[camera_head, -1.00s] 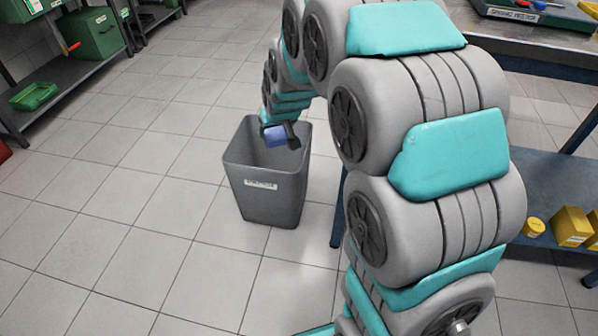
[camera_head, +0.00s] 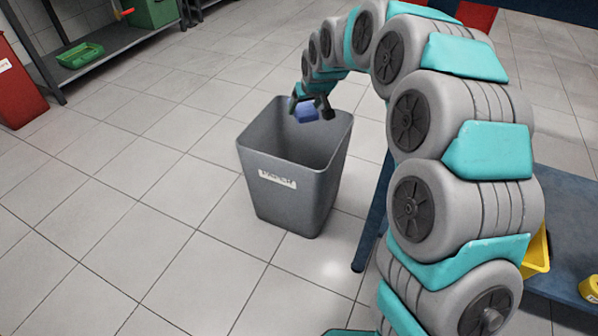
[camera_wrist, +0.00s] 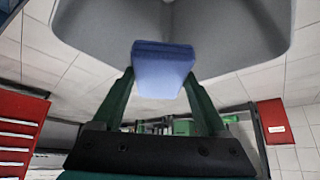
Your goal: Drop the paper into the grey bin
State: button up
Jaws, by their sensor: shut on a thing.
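The grey bin (camera_head: 291,204) stands upright on the tiled floor, with a white label on its front and its open top facing up. My gripper (camera_head: 312,108) is at the bin's far side in the head view, over its opening or far rim; I cannot tell the exact height. It is shut on a small blue block-like piece, which I take as the paper (camera_head: 305,111). In the wrist view the blue paper (camera_wrist: 162,67) sits between the two fingertips, with the bin's grey wall (camera_wrist: 235,35) behind it. The bin's floor is mostly hidden.
A shelf with a green tray (camera_head: 80,54) is at the back left. A red cabinet (camera_head: 18,85) stands at the left edge. The floor left of the bin is clear.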

jog(key=shift+f+b, duration=0.7)
jog(key=shift+f, duration=1.7)
jog(key=o, duration=1.4)
jog(key=shift+c, duration=0.2)
jog(key=shift+r, duration=0.1)
jog(key=p+v, duration=0.1)
jog(key=v, duration=0.6)
jog(key=shift+s+d+r, duration=0.15)
jog(key=shift+s+r, duration=0.05)
jog(key=shift+r, duration=0.05)
